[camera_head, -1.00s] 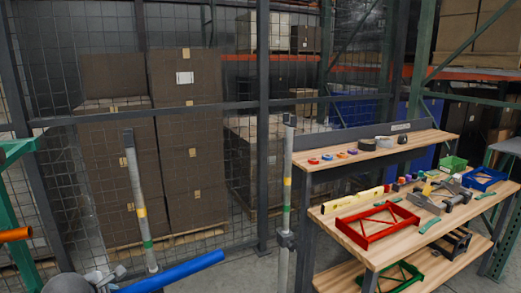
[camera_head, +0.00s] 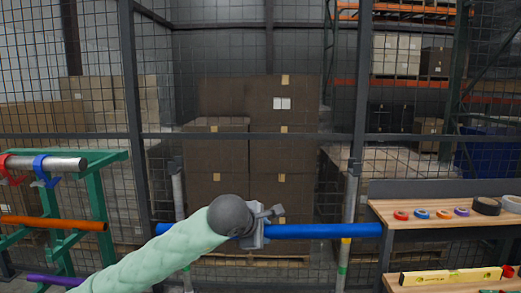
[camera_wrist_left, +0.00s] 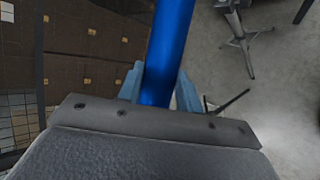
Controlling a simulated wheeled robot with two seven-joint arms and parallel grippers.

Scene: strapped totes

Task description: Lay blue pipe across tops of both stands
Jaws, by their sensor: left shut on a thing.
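The blue pipe (camera_head: 320,231) is held nearly level, crossing the head view from left of the left stand to just right of the right stand. My left gripper (camera_head: 258,228) is shut on it near its middle; the wrist view shows the pipe (camera_wrist_left: 170,45) between the two fingers (camera_wrist_left: 158,88). The left stand (camera_head: 178,192) and right stand (camera_head: 349,205) are upright grey posts. In the picture the pipe passes in front of both, below their tops; the depth gap is unclear. A stand's legged base (camera_wrist_left: 240,30) shows in the wrist view. My right gripper is out of view.
A green rack (camera_head: 100,200) at left holds a grey pipe (camera_head: 50,163) and an orange pipe (camera_head: 60,223). A wooden workbench (camera_head: 440,213) with tape rolls and a yellow level (camera_head: 450,276) stands at right, close to the pipe's right end. A mesh fence and stacked boxes are behind.

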